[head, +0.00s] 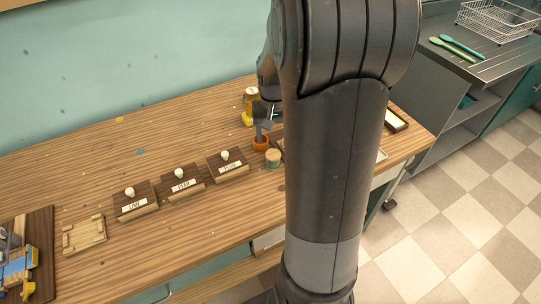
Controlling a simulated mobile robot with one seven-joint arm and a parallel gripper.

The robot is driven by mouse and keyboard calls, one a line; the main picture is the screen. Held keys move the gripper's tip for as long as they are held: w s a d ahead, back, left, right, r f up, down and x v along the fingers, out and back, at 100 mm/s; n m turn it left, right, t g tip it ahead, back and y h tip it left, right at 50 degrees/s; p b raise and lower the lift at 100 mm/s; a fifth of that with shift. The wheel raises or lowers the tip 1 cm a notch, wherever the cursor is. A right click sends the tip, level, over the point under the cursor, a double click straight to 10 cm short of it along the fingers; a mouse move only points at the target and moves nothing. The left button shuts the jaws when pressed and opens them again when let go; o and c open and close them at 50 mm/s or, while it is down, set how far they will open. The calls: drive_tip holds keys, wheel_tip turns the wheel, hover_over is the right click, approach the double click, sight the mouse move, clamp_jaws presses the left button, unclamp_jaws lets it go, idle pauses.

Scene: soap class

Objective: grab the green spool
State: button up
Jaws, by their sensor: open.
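A small round spool-like thing (273,159) stands on the wooden table, just left of my arm. It has a tan top and a greenish middle, and is too small to make out well; it may be the green spool. My gripper (262,128) is partly hidden behind my arm. It is open, its dark fingers pointing down above a small orange pot (261,144). The pot is behind and slightly left of the spool-like thing. I cannot tell whether the fingers touch the pot, and nothing is seen held.
A yellow and white container (250,98) stands behind the gripper. Several labelled dark wooden blocks with white knobs (181,181) stand in a row to the left. A light wooden tray (84,234) lies farther left. My arm hides the table's right part.

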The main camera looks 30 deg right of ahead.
sight(273, 154)
wheel_tip(273, 154, down, 10)
drive_tip(key=shift+w+d, duration=0.1)
idle(0.4)
drive_tip(key=shift+c, duration=0.2)
drive_tip(key=c, duration=0.9)
drive_tip(key=shift+r, duration=0.1)
